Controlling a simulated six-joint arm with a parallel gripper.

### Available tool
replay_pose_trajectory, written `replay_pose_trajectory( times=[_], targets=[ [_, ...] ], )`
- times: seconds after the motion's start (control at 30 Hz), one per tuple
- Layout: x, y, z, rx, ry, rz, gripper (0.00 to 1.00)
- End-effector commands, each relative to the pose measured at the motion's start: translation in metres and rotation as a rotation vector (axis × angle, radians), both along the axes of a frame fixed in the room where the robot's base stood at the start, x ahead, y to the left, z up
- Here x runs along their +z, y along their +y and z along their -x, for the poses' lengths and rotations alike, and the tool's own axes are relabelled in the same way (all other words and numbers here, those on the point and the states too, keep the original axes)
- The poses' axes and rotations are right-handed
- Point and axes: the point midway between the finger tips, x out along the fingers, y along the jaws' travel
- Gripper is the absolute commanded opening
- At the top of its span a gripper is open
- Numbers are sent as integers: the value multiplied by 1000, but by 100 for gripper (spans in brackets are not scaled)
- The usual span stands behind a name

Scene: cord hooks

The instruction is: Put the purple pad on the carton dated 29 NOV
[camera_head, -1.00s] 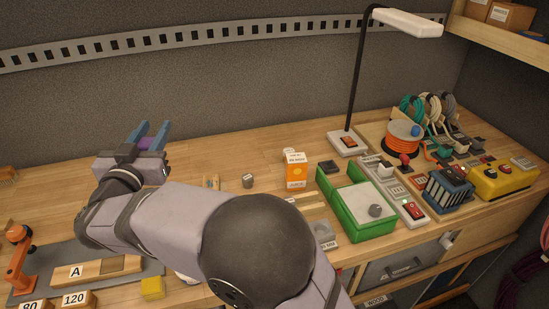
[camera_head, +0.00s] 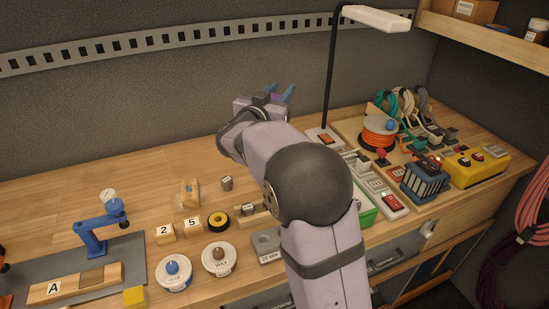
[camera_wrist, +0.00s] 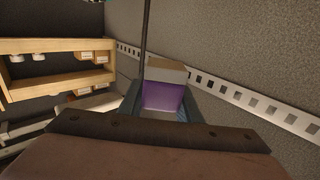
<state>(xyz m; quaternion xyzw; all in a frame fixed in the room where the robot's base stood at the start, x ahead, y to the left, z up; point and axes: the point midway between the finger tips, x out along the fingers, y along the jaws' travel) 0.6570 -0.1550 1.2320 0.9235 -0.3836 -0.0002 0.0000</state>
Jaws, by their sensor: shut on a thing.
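My gripper (camera_head: 276,95) is raised over the back of the bench, left of the lamp post. Its blue fingers are shut on the purple pad (camera_head: 274,98), of which only a sliver shows in the head view. In the wrist view the purple pad (camera_wrist: 162,97) sits between the two fingers, with a pale grey-beige surface along its far side. I cannot tell whether that surface is part of the pad.
The desk lamp (camera_head: 330,80) stands just right of my gripper. A green tray (camera_head: 369,214) is partly hidden behind my arm. The orange cord spool (camera_head: 378,133) and cord hooks are farther right. Labelled tubs (camera_head: 173,274) and small blocks stand left; the back-left bench is clear.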

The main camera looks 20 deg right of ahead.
Motion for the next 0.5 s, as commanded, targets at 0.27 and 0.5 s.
replay_pose_trajectory(
  times=[0.27,0.5],
  targets=[
    [-41,1,0,0,4,2,9],
    [-50,1,0,2,-1,1,9]
  ],
)
